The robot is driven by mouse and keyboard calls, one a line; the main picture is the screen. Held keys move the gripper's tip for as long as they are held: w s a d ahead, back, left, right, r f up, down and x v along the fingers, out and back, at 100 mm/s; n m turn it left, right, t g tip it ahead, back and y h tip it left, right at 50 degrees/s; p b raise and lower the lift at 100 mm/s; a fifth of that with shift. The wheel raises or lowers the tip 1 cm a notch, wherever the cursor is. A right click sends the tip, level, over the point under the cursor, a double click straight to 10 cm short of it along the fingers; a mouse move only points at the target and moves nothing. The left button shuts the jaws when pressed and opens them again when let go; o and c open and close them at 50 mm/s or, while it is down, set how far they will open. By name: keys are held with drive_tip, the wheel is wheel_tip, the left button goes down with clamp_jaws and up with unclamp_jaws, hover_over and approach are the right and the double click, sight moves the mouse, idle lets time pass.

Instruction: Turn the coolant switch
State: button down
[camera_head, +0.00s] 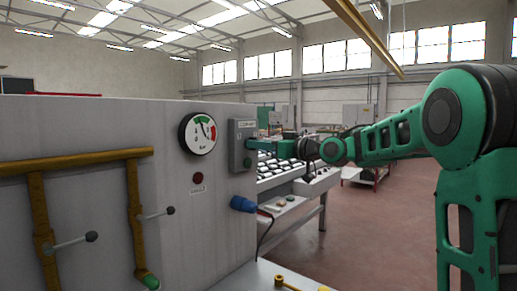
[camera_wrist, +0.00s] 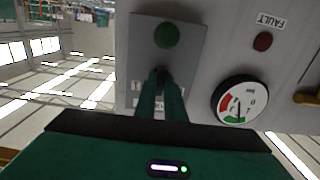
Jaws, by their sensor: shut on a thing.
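The coolant switch sits on a grey control plate (camera_head: 237,135) on the machine's front panel. The plate has a label at its top and a green button (camera_head: 247,162) below the switch. My gripper (camera_head: 251,145) reaches it from the right, level with the switch, and hides the knob in the head view. In the wrist view the plate (camera_wrist: 190,62) appears upside down, with the green button (camera_wrist: 166,35) above my fingers. My gripper (camera_wrist: 161,82) is shut on the dark switch knob (camera_wrist: 160,73). Only a little of the knob shows, so its angle is unclear.
A pressure gauge (camera_head: 198,134) and a red fault lamp (camera_head: 198,177) are left of the plate. A blue plug (camera_head: 242,204) with a cable sticks out below. Yellow pipes (camera_head: 80,161) with lever handles run further left. Open floor (camera_head: 370,235) lies to the right.

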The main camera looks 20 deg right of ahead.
drive_tip(key=shift+w+d+f+n, duration=0.1)
drive_tip(key=shift+n, duration=1.8)
drive_tip(key=shift+d+f+n, duration=0.1)
drive_tip(key=shift+n, duration=1.8)
drive_tip(key=c, duration=1.8)
unclamp_jaws()
drive_tip(key=shift+w, duration=0.1)
drive_tip(key=shift+c, duration=0.2)
drive_tip(key=v, duration=1)
drive_tip(key=shift+s+d, duration=0.15)
drive_tip(key=shift+s, duration=0.2)
